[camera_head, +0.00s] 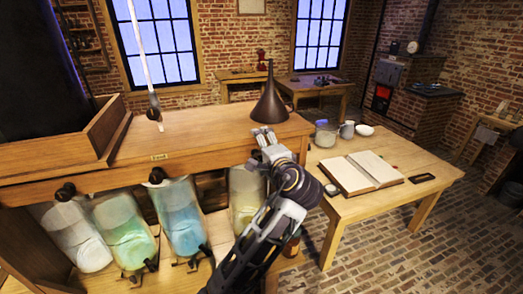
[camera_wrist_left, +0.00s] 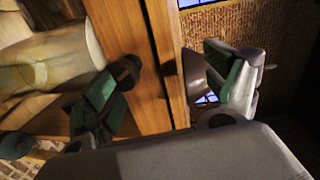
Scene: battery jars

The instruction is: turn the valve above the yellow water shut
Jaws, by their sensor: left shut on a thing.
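The jar of yellow water (camera_head: 246,190) stands at the right end of the row under the wooden shelf, partly behind my left arm. My left gripper (camera_head: 268,152) is at the shelf's front edge above this jar and hides its valve in the head view. In the left wrist view, the dark valve knob (camera_wrist_left: 127,70) sits against one finger of the left gripper (camera_wrist_left: 170,95). The shelf's front board (camera_wrist_left: 166,60) lies between the fingers, which stand apart; the exact contact at the other finger is unclear. My right gripper is not in view.
Jars of blue (camera_head: 178,218), green (camera_head: 124,232) and clear liquid (camera_head: 76,238) stand left of the yellow one. A dark funnel (camera_head: 269,103) stands on the shelf just behind my gripper. A table with an open book (camera_head: 362,172) is at the right.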

